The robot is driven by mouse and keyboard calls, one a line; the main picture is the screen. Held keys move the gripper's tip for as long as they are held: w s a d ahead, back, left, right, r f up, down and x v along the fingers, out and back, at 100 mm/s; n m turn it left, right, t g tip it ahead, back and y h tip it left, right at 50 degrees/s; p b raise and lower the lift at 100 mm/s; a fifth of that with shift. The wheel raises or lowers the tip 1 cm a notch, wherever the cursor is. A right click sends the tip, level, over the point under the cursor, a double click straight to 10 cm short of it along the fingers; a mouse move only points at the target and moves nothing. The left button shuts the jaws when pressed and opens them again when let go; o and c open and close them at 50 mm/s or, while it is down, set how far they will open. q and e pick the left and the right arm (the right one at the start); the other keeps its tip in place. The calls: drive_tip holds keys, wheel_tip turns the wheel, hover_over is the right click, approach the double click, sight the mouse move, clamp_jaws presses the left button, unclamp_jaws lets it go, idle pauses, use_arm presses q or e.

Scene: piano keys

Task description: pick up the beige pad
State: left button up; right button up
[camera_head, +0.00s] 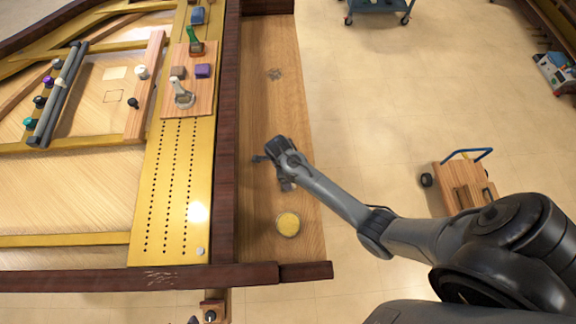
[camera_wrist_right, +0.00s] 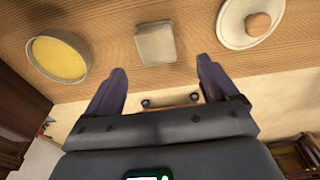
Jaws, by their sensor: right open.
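The beige pad (camera_wrist_right: 155,43) is a small squarish block on the wooden ledge in the right wrist view. It sits between a bowl of yellow and a white dish. My right gripper (camera_wrist_right: 160,78) is open, with one dark finger on each side of the pad's line and the pad just beyond the fingertips. Nothing shows between the fingers. My left gripper is not in view.
The yellow bowl (camera_head: 288,224) stands on the ledge (camera_head: 262,110), also in the wrist view (camera_wrist_right: 59,56). The white dish (camera_wrist_right: 247,20) holds a round brown thing (camera_wrist_right: 258,24). A dark raised rail (camera_head: 226,130) borders the ledge on the left.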

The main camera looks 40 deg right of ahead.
drive_tip(key=shift+s+f+b, duration=0.15)
drive_tip(key=shift+f+b, duration=0.1)
drive_tip(key=shift+f, duration=1.3)
drive_tip(key=shift+s+f+b, duration=0.15)
drive_tip(key=shift+f+b, duration=0.1)
drive_tip(key=shift+f, duration=1.25)
drive_tip(key=c, duration=1.1)
